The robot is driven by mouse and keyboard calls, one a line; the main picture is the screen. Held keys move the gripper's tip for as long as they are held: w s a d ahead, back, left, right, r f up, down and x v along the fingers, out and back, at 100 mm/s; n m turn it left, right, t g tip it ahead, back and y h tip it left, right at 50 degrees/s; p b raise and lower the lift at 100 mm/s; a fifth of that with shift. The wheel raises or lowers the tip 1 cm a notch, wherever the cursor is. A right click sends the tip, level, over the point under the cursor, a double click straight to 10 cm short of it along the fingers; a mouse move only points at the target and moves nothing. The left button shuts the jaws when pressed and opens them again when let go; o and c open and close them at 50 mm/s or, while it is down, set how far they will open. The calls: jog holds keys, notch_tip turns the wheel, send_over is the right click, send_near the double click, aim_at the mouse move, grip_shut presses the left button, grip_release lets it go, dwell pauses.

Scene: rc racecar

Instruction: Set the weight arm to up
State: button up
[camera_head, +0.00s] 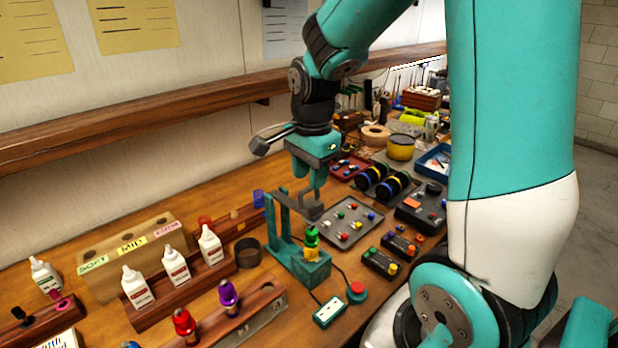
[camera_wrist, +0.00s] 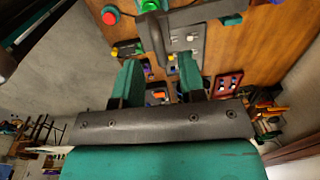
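A teal press stand (camera_head: 300,264) stands on the bench in the head view, holding a small bottle with a green top and yellow body (camera_head: 311,243). Its dark grey weight arm (camera_head: 298,205) reaches out from the uprights, roughly level, with a block at its end just above the bottle. The weight arm (camera_wrist: 196,13) also shows at the top of the wrist view, near the green bottle top (camera_wrist: 150,4). My gripper (camera_head: 311,186) is just above the arm's end in the head view. In the wrist view its teal fingers (camera_wrist: 158,62) are apart, with nothing gripped between them.
White bottles in a wooden rack (camera_head: 180,294) stand left. A tray of small parts (camera_head: 349,222) and black blocks with coloured knobs (camera_head: 380,262) crowd the right.

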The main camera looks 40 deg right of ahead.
jog(key=shift+f, duration=1.1)
grip_shut()
jog(key=shift+w+r, duration=0.1)
jog(key=shift+r, duration=0.05)
